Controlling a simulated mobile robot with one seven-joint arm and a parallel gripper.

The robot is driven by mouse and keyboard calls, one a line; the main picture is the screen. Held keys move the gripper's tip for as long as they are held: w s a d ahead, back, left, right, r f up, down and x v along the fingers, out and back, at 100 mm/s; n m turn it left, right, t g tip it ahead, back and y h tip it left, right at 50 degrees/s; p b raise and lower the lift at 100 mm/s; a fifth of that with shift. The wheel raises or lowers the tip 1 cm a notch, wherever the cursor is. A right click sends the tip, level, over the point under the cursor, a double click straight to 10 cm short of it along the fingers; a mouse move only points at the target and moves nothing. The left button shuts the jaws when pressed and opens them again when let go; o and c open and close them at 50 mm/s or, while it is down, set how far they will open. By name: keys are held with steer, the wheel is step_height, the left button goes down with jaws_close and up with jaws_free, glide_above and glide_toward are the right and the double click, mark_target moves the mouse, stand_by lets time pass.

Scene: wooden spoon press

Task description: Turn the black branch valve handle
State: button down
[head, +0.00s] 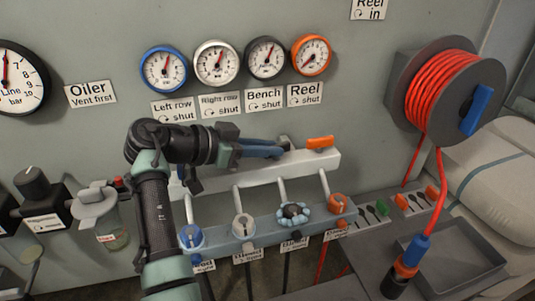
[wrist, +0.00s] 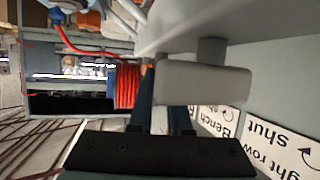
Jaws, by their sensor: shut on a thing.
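The black branch valve handle (head: 285,143) sits on the pale horizontal manifold (head: 255,170), left of the orange lever handle. Only a small dark part of it shows at the fingertips. My gripper (head: 272,150) reaches in from the left, its blue fingers closed on this handle. In the wrist view, the fingers of my gripper (wrist: 163,110) point away from the camera. A grey bar-shaped handle (wrist: 205,82) on a short stem covers part of the right finger there. The exact contact is hidden.
The orange lever handle (head: 320,142) is close to the right. Several gauges (head: 266,58) and labels hang above. Below are coloured knobs, including a blue one (head: 190,236) and an orange one (head: 340,204). A red hose reel (head: 440,90) is at right, its hose hanging down.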

stand_by(0.3)
steer(key=c, duration=0.9)
jaws_free()
steer(key=shift+o, duration=0.2)
steer(key=v, duration=1.3)
steer(key=shift+b, duration=0.4)
steer(key=shift+o, duration=0.3)
steer(key=shift+d, duration=0.15)
